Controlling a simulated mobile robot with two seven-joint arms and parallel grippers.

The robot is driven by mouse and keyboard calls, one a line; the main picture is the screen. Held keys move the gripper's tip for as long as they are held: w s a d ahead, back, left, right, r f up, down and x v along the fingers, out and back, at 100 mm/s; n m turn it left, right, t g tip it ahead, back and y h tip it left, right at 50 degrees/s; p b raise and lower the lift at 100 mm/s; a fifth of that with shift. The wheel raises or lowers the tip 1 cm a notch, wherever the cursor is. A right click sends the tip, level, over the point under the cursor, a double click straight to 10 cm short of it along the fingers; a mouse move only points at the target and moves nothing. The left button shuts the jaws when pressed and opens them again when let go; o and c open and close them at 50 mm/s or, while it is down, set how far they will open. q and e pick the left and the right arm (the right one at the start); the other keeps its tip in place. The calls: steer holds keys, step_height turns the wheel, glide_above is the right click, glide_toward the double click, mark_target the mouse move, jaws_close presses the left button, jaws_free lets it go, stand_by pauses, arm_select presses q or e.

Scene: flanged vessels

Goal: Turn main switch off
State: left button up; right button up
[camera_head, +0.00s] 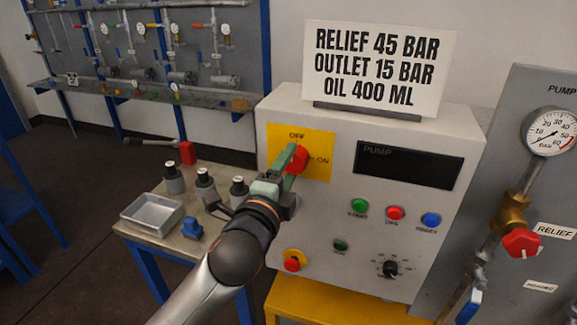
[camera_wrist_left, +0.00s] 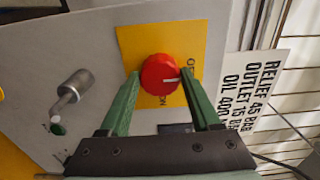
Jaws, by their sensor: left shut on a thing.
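The main switch is a red round knob (camera_head: 298,158) on a yellow plate (camera_head: 318,168) at the upper left of the grey pump panel. The plate is marked OFF above the knob and ON to its right. My left gripper (camera_head: 287,160) has its green fingers on either side of the knob and is shut on it. In the left wrist view the knob (camera_wrist_left: 160,74) sits between the fingertips (camera_wrist_left: 160,76), and its white mark points right, toward the OFF side of the plate (camera_wrist_left: 190,40). My right gripper is not in view.
The panel carries green (camera_head: 359,205), red (camera_head: 396,213) and blue (camera_head: 431,220) buttons, and a red stop button (camera_head: 293,262) low on the left. A sign (camera_head: 380,65) stands on top. A side table with a metal tray (camera_head: 152,213) is at left, a gauge (camera_head: 550,131) at right.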

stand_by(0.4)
arm_select(q)
steer(key=o, duration=1.4)
steer(key=shift+s, duration=0.1)
steer(key=b+v, duration=0.1)
steer(key=v, duration=1.1)
steer(key=shift+s+b, duration=0.15)
steer(key=shift+b, duration=0.2)
